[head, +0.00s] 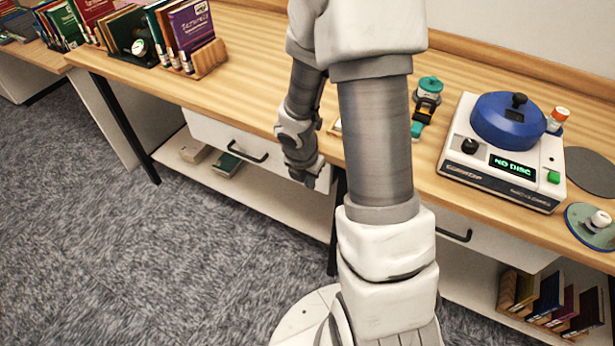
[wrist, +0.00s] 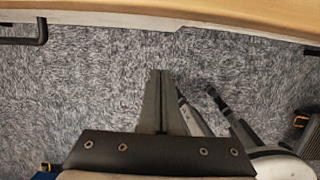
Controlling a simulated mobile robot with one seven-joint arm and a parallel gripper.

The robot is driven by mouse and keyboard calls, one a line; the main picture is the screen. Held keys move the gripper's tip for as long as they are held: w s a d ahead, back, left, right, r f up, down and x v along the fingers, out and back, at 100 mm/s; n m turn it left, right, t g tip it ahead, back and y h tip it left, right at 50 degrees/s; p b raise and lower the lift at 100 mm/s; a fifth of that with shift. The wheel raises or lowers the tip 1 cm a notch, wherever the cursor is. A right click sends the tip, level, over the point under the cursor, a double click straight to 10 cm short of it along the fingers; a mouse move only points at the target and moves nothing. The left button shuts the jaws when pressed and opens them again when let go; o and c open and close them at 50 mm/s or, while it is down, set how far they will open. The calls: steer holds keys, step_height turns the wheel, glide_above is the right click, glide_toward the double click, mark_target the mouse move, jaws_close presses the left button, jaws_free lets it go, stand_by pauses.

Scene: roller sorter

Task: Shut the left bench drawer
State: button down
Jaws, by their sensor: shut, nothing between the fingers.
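The left bench drawer (head: 215,132) has a white front with a black bar handle (head: 247,151). It sits under the wooden bench top, and its front lies close along the bench edge; a small remaining gap is hard to judge. My gripper (head: 308,181) is shut and empty, pointing down by the right end of the drawer front. In the wrist view my shut fingers (wrist: 160,74) are over the carpet, apart from the drawer. The handle (wrist: 27,40) shows at the top left there, and a pale front strip (wrist: 110,22) ends in a small step right of centre.
The bench top (head: 255,75) holds books (head: 190,30) at the left and a white machine with a blue lid (head: 508,120) at the right. A lower shelf (head: 265,195) carries books. A dark bench leg (head: 125,125) stands left of the drawer.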

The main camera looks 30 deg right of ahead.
steer(key=shift+w+d+f, duration=0.75)
steer(key=shift+d+f, duration=0.1)
steer(key=shift+d, duration=0.15)
steer(key=shift+w+d+f, duration=0.75)
steer(key=shift+d+f, duration=0.05)
steer(key=shift+d, duration=0.15)
